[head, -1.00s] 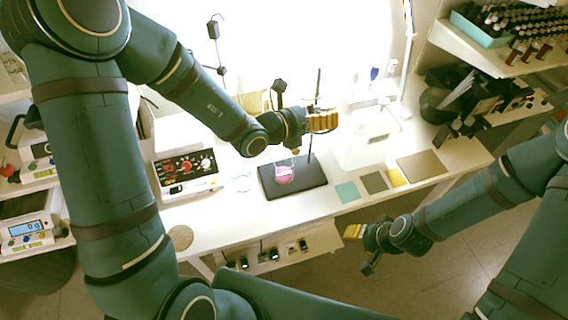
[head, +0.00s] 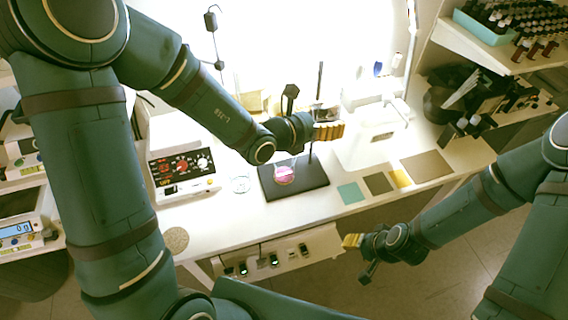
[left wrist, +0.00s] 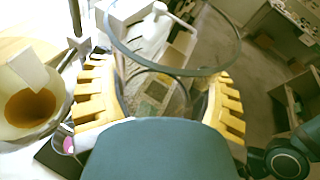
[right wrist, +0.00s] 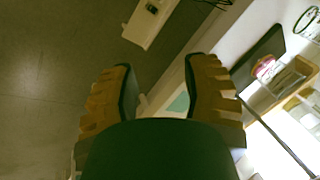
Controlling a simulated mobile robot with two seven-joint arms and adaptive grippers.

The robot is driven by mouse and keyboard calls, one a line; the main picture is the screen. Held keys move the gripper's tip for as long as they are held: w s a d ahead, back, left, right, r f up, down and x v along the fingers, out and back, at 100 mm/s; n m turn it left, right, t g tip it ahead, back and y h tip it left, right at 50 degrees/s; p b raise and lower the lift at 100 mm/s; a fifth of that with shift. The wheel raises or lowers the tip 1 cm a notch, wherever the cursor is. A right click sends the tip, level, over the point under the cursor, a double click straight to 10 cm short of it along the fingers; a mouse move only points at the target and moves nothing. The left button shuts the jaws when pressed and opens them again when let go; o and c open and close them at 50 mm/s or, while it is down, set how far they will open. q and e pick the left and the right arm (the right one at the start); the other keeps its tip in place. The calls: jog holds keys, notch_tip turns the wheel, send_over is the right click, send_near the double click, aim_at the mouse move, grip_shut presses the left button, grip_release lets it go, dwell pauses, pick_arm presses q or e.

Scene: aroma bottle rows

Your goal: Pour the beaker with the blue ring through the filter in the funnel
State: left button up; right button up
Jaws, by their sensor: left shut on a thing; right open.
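My left gripper (head: 330,131) is shut on a clear glass beaker, held above the bench near the stand. In the left wrist view the beaker's wide round rim (left wrist: 168,72) shows between and beyond the yellow fingers; I cannot make out a blue ring for certain. The funnel with a brown filter (left wrist: 30,105) is at the left of that view, beside the gripper, with a pale flat piece at its rim. A vessel with pink liquid (head: 285,174) stands on the black stand base (head: 308,187). My right gripper (head: 352,241) is open and empty, in front of the bench.
A control box with dials (head: 183,172) stands left of the stand base. A glass dish (head: 240,184) is between them. Flat coloured squares (head: 378,183) lie to the right. A shelf with dark bottles (head: 500,55) is at the upper right. Thin upright rods rise near my left gripper.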

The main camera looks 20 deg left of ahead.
pick_arm(q)
jog(key=shift+s+d+f+m+y+b, duration=0.15)
jog(key=shift+f+m+b, duration=0.15)
jog(key=shift+f+b, duration=0.25)
jog(key=shift+d+f+m+y+b, duration=0.2)
jog(key=shift+f+m+b, duration=0.1)
jog(key=shift+f+b, duration=0.3)
jog(key=shift+s+d+f+m+y+b, duration=0.15)
jog(key=shift+f+m+b, duration=0.2)
jog(key=shift+b, duration=0.3)
jog(key=shift+w, duration=0.1)
pick_arm(e)
jog(key=f, duration=0.2)
jog(key=s+f, duration=0.1)
jog(key=f, duration=0.1)
jog(key=shift+s+a, duration=0.15)
pick_arm(q)
jog(key=s+d+r+p, duration=0.2)
jog(key=d+r+p, duration=0.2)
jog(key=r+p, duration=0.1)
jog(key=shift+s+d+p, duration=0.15)
jog(key=shift+d+p, duration=0.1)
jog(key=shift+p, duration=0.3)
pick_arm(e)
notch_tip(320, 180, up, 6)
dwell(4.2)
